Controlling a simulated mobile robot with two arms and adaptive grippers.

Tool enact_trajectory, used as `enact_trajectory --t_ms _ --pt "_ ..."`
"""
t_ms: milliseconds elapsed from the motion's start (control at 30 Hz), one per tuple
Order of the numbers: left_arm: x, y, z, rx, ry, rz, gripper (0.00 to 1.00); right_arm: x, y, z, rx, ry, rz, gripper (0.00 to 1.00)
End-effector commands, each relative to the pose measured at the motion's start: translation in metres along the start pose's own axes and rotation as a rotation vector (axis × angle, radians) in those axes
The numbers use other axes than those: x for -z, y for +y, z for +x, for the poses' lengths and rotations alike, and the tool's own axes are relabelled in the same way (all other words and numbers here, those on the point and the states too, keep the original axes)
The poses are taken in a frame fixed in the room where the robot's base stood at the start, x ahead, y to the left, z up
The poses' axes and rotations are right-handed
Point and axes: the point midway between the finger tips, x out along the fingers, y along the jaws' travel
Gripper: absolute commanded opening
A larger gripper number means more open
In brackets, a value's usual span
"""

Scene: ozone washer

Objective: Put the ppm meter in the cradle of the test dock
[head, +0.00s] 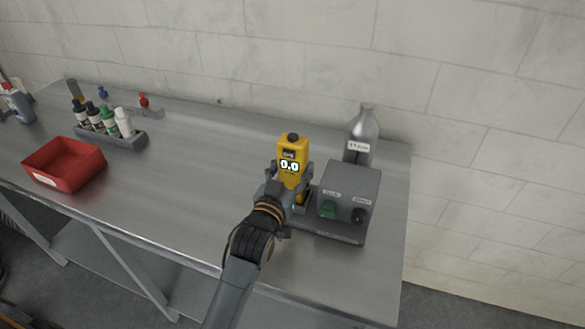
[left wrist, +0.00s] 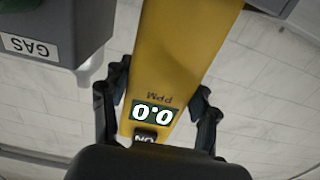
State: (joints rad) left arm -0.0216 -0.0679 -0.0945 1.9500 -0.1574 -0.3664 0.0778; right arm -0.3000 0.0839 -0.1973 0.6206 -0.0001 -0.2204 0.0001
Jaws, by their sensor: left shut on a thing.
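The yellow ppm meter (head: 291,171) stands roughly upright in the head view, its display reading 0.0. My left gripper (head: 287,189) is shut on it, with fingers on both sides. In the left wrist view the meter (left wrist: 185,50) appears upside down between the fingers of the gripper (left wrist: 160,95). The test dock (head: 349,184) is a grey box with a green part and a dark knob, just right of the meter. Its box also shows in the left wrist view (left wrist: 60,35), labelled GAS. The cradle is mostly hidden behind my gripper; I cannot tell whether the meter touches it. My right gripper is out of view.
A grey gas bottle (head: 363,130) stands behind the dock. A red bin (head: 64,165) and a rack (head: 121,138) of small bottles stand at the left of the metal table (head: 190,190). The table's middle is clear. A tiled wall runs behind.

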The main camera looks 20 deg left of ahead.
Motion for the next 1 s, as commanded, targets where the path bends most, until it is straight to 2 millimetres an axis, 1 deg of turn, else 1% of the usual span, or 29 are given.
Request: enact_trajectory --t_ms 100,233,467,500,567,600,867,967,1000 --pt "-0.0063 0.0002 -0.0001 0.000 0.005 -0.001 0.20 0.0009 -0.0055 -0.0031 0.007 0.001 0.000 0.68" --pt "-0.0070 0.0002 -0.0001 0.000 0.006 -0.001 0.20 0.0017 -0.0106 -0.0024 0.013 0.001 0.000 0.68" --pt "-0.0112 0.0002 -0.0002 0.000 0.005 -0.001 0.20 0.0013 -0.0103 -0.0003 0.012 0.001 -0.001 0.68" --pt "-0.0109 0.0001 -0.0003 0.000 0.003 -0.001 0.68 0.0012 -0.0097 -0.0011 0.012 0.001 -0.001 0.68" --pt "-0.0108 0.0001 -0.0003 0.000 0.003 -0.001 0.80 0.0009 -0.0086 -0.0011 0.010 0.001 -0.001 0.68" --pt "-0.0108 0.0001 -0.0003 0.000 0.003 -0.001 0.82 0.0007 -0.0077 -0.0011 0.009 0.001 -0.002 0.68" --pt "-0.0106 0.0001 -0.0003 0.000 0.003 0.000 0.82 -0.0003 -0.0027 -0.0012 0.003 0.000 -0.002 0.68" --pt "-0.0066 0.0001 -0.0003 0.000 0.004 0.000 0.82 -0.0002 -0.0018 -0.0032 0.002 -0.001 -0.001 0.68" --pt "-0.0083 0.0001 -0.0032 0.000 0.003 0.000 0.82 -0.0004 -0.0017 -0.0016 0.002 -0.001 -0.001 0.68"
